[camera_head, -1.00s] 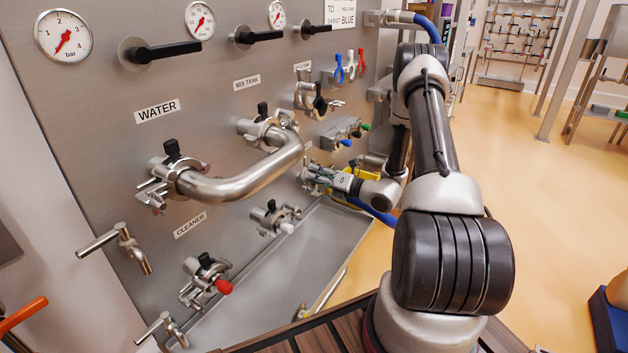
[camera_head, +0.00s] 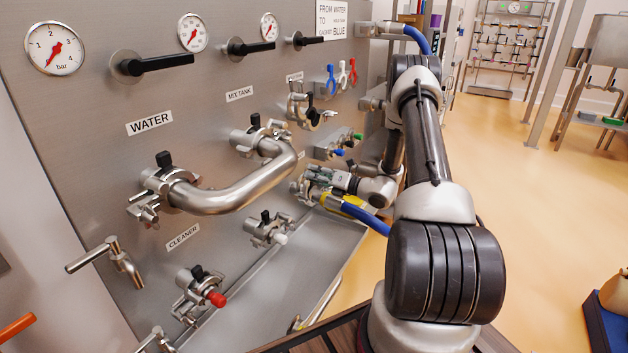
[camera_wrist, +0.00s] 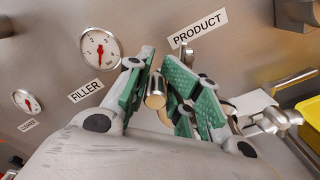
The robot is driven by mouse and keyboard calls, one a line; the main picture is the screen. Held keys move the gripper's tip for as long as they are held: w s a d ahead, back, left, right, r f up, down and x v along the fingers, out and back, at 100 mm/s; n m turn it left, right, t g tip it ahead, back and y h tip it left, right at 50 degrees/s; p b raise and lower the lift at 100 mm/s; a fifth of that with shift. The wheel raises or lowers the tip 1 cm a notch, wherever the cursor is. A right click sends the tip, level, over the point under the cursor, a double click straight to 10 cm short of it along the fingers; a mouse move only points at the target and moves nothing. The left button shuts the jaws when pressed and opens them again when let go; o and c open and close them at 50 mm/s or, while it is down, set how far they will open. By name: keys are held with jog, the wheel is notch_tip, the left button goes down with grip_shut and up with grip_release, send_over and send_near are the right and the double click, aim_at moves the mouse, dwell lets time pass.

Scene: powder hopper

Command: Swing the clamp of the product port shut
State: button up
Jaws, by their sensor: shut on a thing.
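My gripper (camera_wrist: 158,78) has its green finger pads on either side of a short steel cylinder (camera_wrist: 155,92), which looks like part of the product port's clamp. It is shut on that piece, beside the PRODUCT label (camera_wrist: 197,28). More shiny metal of the port shows behind the right finger, but the fingers hide most of the clamp. I cannot tell how far the clamp is swung round. In the head view my gripper (camera_head: 316,182) is close to the panel, low and right of the bent pipe, and covers most of the port.
A bent steel pipe (camera_head: 235,195) joins the WATER and MIX TANK ports left of my gripper. Another port with a clamp (camera_head: 300,110) is above it. A capped port (camera_head: 268,230) is to its lower left. A yellow thing (camera_wrist: 309,120) and a blue hose (camera_head: 365,216) are close by.

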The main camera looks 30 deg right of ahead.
jog(key=shift+f, duration=0.2)
grip_shut()
jog(key=shift+o, duration=0.2)
grip_release()
jog(key=shift+w+d+f, duration=0.2)
jog(key=shift+d+f, duration=0.05)
jog(key=shift+d, duration=0.25)
jog(key=shift+w+d+f, duration=0.2)
jog(key=shift+d, duration=0.3)
jog(key=o, duration=0.5)
jog(key=shift+w+d+f, duration=0.3)
jog(key=shift+w+d, duration=0.05)
jog(key=shift+d, duration=0.15)
jog(key=o, duration=0.3)
jog(key=shift+d, duration=0.3)
jog(key=shift+o, duration=0.2)
